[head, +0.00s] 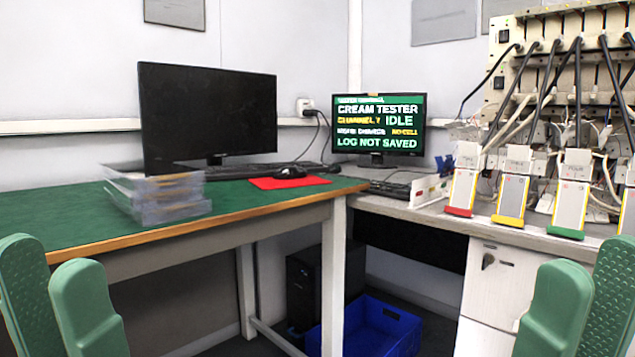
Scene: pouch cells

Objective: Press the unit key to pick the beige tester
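The beige tester (568,55) is the tall rack at the upper right, with thick black cables hanging from its front. A small monitor (378,126) on the grey bench reads "CREAM TESTER", "IDLE" and "LOG NOT SAVED"; some lines are too small to read surely. A dark keyboard (392,189) lies before it, beside a white upright panel (430,189) with small coloured marks. I cannot pick out the unit key. My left gripper (50,256) is open and empty at the lower left. My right gripper (586,256) is open and empty at the lower right. Both are apart from everything.
Several white-and-grey holders with coloured feet, one red (463,180), stand along the bench's front edge. The green-topped table (90,225) bears a large dark monitor (207,112), clear stacked trays (160,195) and a mouse (290,173) on a red mat. A blue crate (380,325) stands on the floor.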

